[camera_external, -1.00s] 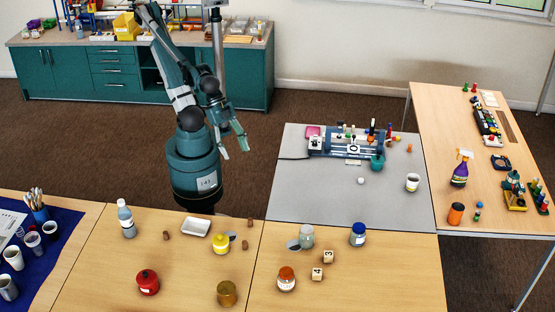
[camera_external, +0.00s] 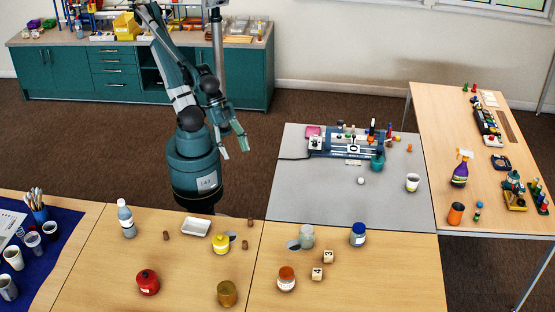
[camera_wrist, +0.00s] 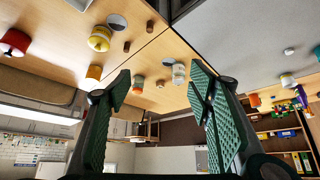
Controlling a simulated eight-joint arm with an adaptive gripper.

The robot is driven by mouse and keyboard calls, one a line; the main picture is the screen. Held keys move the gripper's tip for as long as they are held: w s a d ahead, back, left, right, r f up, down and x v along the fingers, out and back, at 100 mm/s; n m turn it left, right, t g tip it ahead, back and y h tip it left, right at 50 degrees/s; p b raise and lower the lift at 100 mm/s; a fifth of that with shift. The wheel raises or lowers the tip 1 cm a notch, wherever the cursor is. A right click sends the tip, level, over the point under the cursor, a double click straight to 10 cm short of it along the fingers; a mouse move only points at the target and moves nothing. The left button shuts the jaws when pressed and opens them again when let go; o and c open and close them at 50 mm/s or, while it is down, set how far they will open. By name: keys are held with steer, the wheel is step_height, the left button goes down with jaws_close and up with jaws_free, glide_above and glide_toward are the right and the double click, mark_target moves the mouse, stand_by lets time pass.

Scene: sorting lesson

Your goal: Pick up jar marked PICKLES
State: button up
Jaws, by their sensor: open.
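Several jars stand on the two front wooden tables; I cannot read PICKLES on any label. They are a red jar (camera_external: 148,282), a yellow jar (camera_external: 221,243), an amber jar (camera_external: 227,293), an orange-lidded jar with a pale label (camera_external: 286,279), a greyish clear jar (camera_external: 307,236) and a blue-lidded jar (camera_external: 358,234). In the wrist view the red jar (camera_wrist: 15,42), yellow jar (camera_wrist: 99,38) and greyish jar (camera_wrist: 178,73) show too. My gripper (camera_external: 234,147) is open and empty, above the floor behind the tables and apart from every jar. Its spread fingers frame the wrist view (camera_wrist: 160,92).
Two numbered cubes (camera_external: 328,256) lie between the jars at right. A bottle (camera_external: 126,218) and white dish (camera_external: 197,227) stand at left. A grey table (camera_external: 310,200) carries a blue machine (camera_external: 350,147) and a cup (camera_external: 412,182). The right front table's right part is clear.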

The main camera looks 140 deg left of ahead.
steer(key=shift+o, duration=1)
steer(key=shift+w, duration=0.1)
